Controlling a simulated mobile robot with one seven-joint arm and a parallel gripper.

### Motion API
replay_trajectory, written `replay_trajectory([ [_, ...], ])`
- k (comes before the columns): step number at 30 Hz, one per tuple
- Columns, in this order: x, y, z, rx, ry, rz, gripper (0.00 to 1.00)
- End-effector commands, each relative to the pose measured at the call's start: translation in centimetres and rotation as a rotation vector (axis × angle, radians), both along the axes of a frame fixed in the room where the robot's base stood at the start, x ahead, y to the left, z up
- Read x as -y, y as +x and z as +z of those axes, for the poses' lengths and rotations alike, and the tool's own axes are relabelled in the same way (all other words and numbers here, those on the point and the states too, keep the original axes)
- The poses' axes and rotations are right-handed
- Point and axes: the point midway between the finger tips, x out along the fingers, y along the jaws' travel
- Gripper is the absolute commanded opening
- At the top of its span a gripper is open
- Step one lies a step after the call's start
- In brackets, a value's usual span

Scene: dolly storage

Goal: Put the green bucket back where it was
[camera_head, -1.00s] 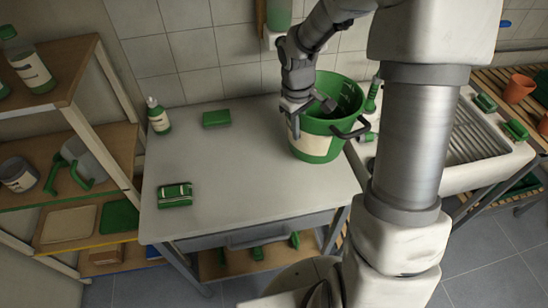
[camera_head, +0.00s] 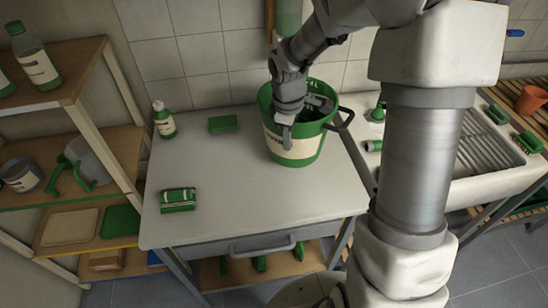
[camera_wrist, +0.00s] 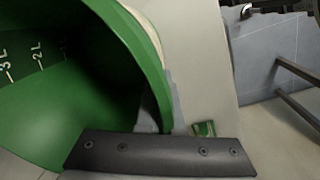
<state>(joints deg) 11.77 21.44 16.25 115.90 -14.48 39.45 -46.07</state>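My gripper (camera_head: 293,122) comes down from above at the bucket's near rim, one finger outside the wall and the other side inside. In the wrist view the bucket (camera_wrist: 60,95) fills the left, its volume marks showing inside. There my gripper (camera_wrist: 163,112) has the rim between its grey fingers and appears shut on it. The inner fingertip is partly hidden.
A shelf (camera_head: 75,150) stands at the left, a sink (camera_head: 475,150) at the right. The table's front middle is clear.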

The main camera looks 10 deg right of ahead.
Motion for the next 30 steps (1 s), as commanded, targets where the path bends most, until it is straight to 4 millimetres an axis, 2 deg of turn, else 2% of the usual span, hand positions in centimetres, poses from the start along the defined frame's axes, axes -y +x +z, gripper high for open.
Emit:
replay_trajectory([
  [1,-1.2,0.1,-0.7,-0.001,0.001,0.006,0.0],
  [3,-2.3,0.3,-1.4,-0.001,0.0,0.004,0.0],
  [8,-3.7,0.5,-2.2,0.002,0.0,-0.001,0.0],
  [11,-3.8,0.5,-2.6,0.001,0.0,-0.002,0.0],
  [19,-3.8,0.4,-6.1,-0.001,0.0,0.0,0.0],
  [30,-3.7,0.5,-6.7,0.002,0.0,-0.002,0.0],
])
